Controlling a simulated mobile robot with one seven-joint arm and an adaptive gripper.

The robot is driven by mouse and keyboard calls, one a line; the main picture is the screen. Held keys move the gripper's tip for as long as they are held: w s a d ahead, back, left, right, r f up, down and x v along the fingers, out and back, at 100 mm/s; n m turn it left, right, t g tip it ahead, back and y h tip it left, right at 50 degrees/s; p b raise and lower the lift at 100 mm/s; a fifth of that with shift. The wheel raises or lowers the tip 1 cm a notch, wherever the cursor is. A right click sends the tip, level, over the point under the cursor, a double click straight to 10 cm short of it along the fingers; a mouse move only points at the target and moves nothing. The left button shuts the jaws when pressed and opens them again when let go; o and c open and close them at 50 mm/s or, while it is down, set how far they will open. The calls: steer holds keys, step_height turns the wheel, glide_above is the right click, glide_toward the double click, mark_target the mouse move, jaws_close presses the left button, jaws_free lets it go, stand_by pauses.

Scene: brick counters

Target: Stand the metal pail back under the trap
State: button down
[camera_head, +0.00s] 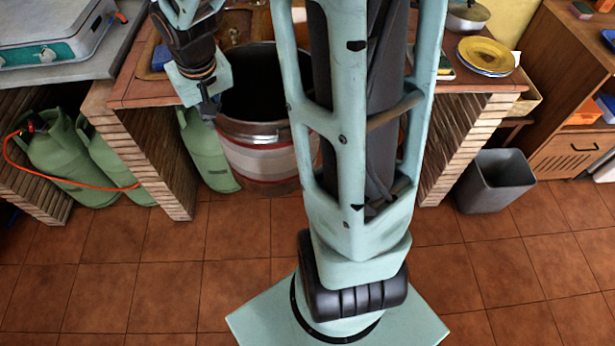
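A large round container (262,168) with a shiny metal rim, dark inside and pale and reddish bands stands between the brick supports. I cannot tell whether it is the metal pail; no other pail shows clearly. My own column hides its right side. No trap can be made out. The end of my arm with my gripper (208,92) hangs at the upper left, over the container's left edge in the picture. Its fingers cannot be made out, and I cannot tell whether it touches the container.
Green gas cylinders (62,160) with an orange hose stand at the left, under the counter. A dark grey bin (495,181) stands at the right near a wooden cabinet (575,155). Yellow plates (486,55) lie on the tiled counter. The tiled floor (150,265) in front is clear.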

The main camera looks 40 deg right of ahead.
steer(key=s+b+x, duration=0.1)
steer(key=b+x, duration=0.7)
steer(key=s+f+b+x, duration=0.1)
steer(key=s+b+x, duration=0.1)
steer(key=b+x, duration=0.5)
steer(key=s+b+x, duration=0.1)
steer(key=b+x, duration=0.7)
steer(key=b, duration=0.3)
steer(key=shift+s+a+f, duration=0.35)
steer(key=shift+a+f, duration=0.05)
steer(key=shift+f, duration=0.1)
